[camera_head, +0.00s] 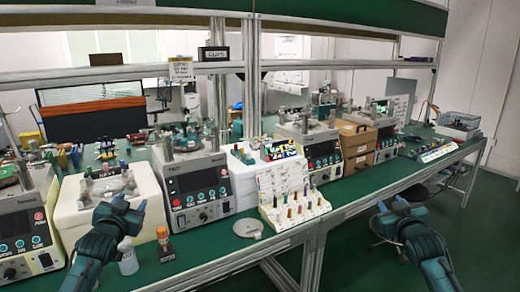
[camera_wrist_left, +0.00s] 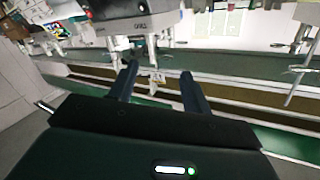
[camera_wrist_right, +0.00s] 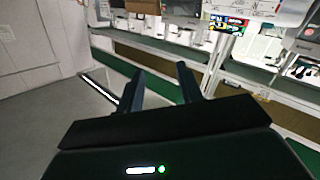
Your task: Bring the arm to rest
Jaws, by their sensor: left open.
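My left gripper (camera_head: 122,202) is in front of the bench at the left in the head view, before a white block-shaped stand. Its two fingers show apart in the left wrist view (camera_wrist_left: 160,72), with nothing between them. My right gripper (camera_head: 393,202) hangs over the floor in front of the bench at the right, clear of the bench edge. Its fingers are also apart and empty in the right wrist view (camera_wrist_right: 160,74). Both arms come up from the bottom of the head view.
The green bench (camera_head: 210,244) carries several lapping machines (camera_head: 196,191). A white rack (camera_head: 295,211) holds several coloured pieces. A round grey disc (camera_head: 248,228) lies near the front edge.

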